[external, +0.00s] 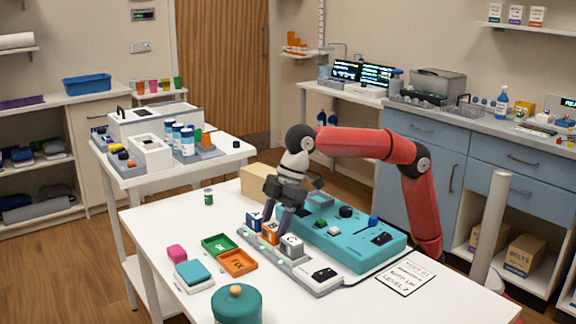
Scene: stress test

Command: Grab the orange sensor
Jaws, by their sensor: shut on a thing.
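The orange sensor (269,233) is a small orange block with a pale mark on its front. It sits in the middle of a row on the grey rack (270,258), between a blue block (254,220) and a whitish-grey block (291,245).
A teal device (340,243) with knobs stands close behind the rack. Green (219,240) and orange (238,263) trays lie at its left. A teal lidded jar (236,306) stands at the front. The table's left part is mostly clear.

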